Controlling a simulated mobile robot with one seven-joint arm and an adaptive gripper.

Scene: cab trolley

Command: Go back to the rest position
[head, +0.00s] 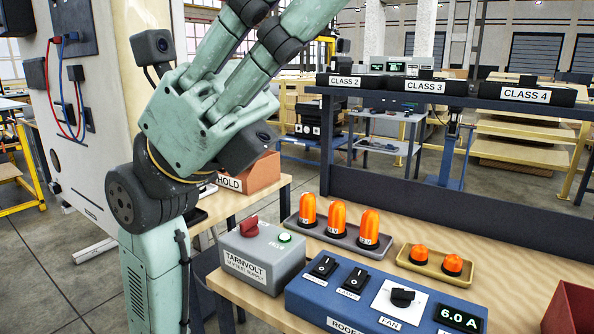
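My gripper (258,38) is in the upper left of the head view, raised above the bench and pointing up and to the right. Its green palm and two jointed fingers with black knuckles show. The fingertips run out of the top of the picture, so I cannot see whether they are apart or hold anything. My forearm comes up from the bottom left.
A wooden bench (455,237) holds a grey supply box (262,262), a blue switch panel (330,300) and trays of orange beacons (338,216). An orange HOLD bin (262,172) stands behind. A white panel (100,120) with cables is left. A dark rail (450,200) borders the bench.

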